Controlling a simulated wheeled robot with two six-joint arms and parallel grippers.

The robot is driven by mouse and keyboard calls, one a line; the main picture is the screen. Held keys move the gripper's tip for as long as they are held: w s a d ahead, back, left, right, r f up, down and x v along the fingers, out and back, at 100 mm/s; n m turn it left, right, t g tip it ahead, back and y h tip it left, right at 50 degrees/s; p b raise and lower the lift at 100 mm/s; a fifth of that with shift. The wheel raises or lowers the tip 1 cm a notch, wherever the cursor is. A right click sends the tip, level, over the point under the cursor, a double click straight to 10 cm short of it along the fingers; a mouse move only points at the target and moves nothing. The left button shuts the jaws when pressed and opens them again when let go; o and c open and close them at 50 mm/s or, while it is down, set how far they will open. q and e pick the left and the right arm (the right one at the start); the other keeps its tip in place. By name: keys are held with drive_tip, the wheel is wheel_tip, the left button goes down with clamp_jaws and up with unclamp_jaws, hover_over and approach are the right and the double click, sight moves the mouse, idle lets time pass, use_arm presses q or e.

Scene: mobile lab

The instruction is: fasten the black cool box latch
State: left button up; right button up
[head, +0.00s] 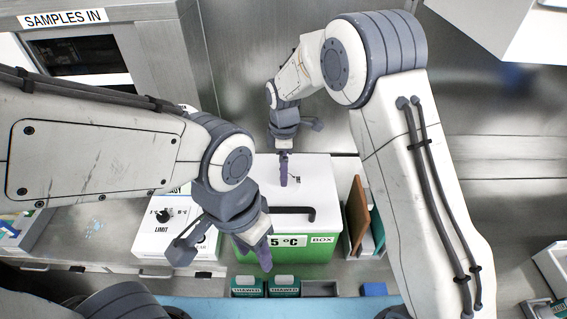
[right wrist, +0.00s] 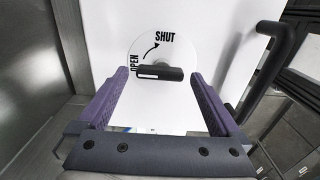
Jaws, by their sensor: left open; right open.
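The cool box is green with a white lid (head: 317,180) and a black bar handle (head: 280,210). In the right wrist view, the black latch (right wrist: 160,73) is a short bar on a white disc marked OPEN and SHUT. My right gripper (head: 284,170) is over the lid. Its open purple fingers (right wrist: 159,85) point at the latch, one to each side; contact is unclear. My left gripper (head: 258,252) is open and empty near the box's front left, partly covering its green front.
A white panel with a LIMIT knob (head: 163,216) stands left of the box. A rack with brown and green boards (head: 358,212) stands close on the right. Teal THAWED boxes (head: 284,286) sit in front. A metal wall rises behind.

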drive_tip(key=shift+f, duration=0.25)
drive_tip(key=c, duration=1.2)
drive_tip(key=shift+c, duration=0.2)
